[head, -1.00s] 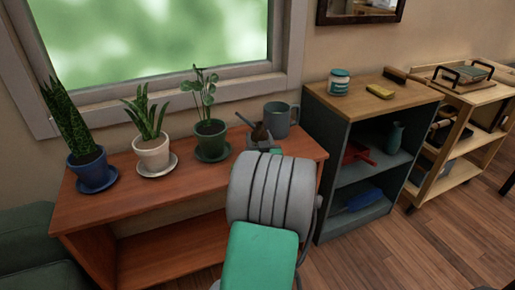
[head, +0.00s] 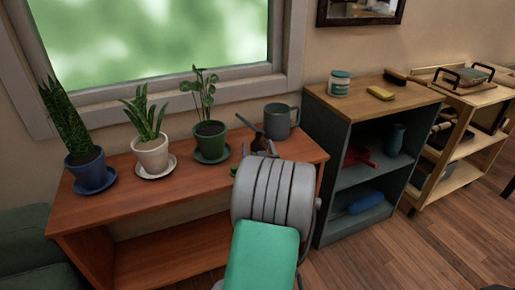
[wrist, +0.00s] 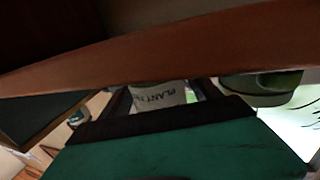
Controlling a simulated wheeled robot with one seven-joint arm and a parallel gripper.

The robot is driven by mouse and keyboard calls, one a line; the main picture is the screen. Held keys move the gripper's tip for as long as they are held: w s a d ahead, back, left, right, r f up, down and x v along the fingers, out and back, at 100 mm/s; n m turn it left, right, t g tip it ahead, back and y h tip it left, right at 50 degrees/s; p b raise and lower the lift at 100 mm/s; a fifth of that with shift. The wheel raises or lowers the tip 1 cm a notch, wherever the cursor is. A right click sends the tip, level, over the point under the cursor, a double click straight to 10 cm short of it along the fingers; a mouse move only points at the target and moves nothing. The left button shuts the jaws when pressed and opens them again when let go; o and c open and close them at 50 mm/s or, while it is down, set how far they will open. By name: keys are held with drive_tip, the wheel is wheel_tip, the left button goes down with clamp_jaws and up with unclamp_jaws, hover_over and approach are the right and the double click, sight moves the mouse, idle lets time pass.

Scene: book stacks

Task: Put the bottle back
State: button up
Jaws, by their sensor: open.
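In the wrist view, a pale label reading "PLANT" (wrist: 160,95), likely on the bottle, shows between the dark fingers of my gripper (wrist: 165,102). The rest of that item is hidden. In the head view, my gripper (head: 259,148) is low over the right part of the reddish wooden bench (head: 190,187), partly hidden by my own wrist. A small brown item (head: 262,141) shows at the fingers; I cannot tell whether they touch it. My gripper is open. A teal bottle-like vessel (head: 396,139) stands inside the blue-grey shelf.
A grey can or mug (head: 281,121) stands just behind my gripper. Potted plants in blue (head: 89,172), white (head: 151,156) and green (head: 210,142) pots stand to the left. The blue-grey shelf (head: 325,133) is on the right, with a striped jar (head: 339,84) on top.

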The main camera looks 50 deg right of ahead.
drive_tip(key=shift+r, duration=0.2)
drive_tip(key=v, duration=1.2)
